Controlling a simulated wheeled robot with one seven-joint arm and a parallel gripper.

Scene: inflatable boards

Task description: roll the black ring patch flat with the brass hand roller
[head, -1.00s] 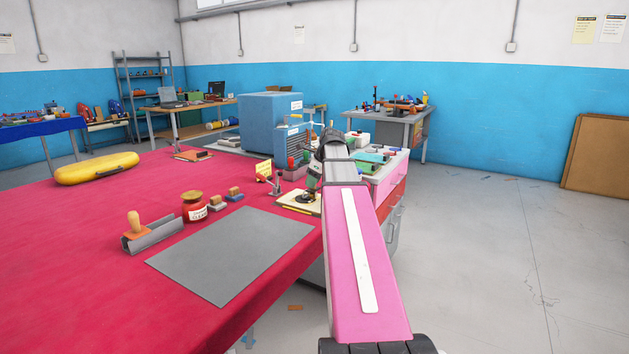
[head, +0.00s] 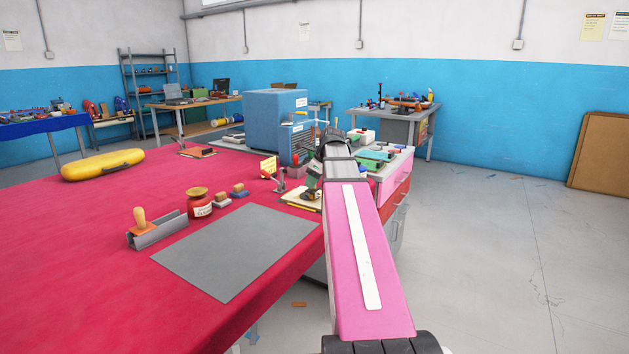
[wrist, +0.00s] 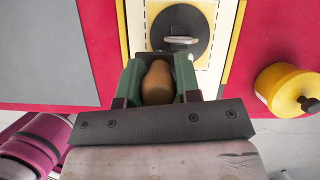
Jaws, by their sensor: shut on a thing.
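My gripper (wrist: 158,85) has green fingers shut on the wooden handle (wrist: 157,80) of the hand roller. The roller's metal end (wrist: 180,41) shows ahead of the fingers, over the black ring patch (wrist: 199,49). I cannot tell whether it touches the patch. The patch is a round black disc on a cream and yellow board (wrist: 223,22) with a dashed outline. In the head view the board (head: 297,203) lies near the red table's right edge, and my arm partly hides the gripper and patch.
A grey sheet (head: 235,250) lies on the red table (head: 100,220). A wooden-handled tool (head: 143,222), a red jar (head: 199,206) and small blocks stand behind it. A yellow round container (wrist: 285,88) is right of the board in the wrist view. A blue cabinet (head: 268,120) stands farther back.

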